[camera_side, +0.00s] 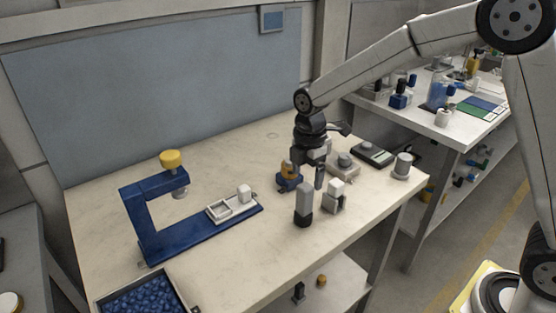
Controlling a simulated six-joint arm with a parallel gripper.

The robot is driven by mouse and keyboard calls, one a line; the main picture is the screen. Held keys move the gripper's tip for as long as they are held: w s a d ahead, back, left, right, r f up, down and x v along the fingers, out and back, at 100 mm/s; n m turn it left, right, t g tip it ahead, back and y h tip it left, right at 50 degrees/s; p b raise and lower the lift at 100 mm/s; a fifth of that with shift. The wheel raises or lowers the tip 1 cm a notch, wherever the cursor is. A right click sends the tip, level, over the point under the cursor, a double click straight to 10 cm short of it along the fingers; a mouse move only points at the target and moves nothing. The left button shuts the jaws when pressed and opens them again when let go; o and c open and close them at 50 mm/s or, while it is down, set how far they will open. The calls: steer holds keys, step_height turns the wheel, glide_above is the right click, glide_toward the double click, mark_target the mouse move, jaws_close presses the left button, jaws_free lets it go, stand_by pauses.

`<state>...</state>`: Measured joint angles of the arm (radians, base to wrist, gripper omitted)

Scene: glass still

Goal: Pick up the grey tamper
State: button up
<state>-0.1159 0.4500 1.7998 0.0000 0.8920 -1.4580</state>
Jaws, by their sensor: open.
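What looks like the grey tamper (304,200) stands upright near the front right of the worktable (240,262). It has a grey upper part and a black lower part. My gripper (309,178) points down just behind and above it, with its fingers apart. I see nothing held between the fingers, though the view there is small and crowded. The tamper appears free of the fingers; the exact gap cannot be told from this side.
A small white-and-grey block (336,196) stands close right of the tamper. A blue-and-orange item (288,179) is close behind left. A blue press stand (150,226) with a yellow knob is at left. A grey-white cylinder (402,166) stands near the right edge. The back middle is clear.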

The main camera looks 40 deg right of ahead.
mark_target(305, 196)
steer(key=shift+f, duration=1.15)
steer(key=shift+f, duration=0.1)
steer(key=shift+w+d+f, duration=0.1)
steer(key=shift+f, duration=1.15)
steer(key=shift+w+f, duration=0.1)
steer(key=shift+f, duration=1.15)
jaws_close()
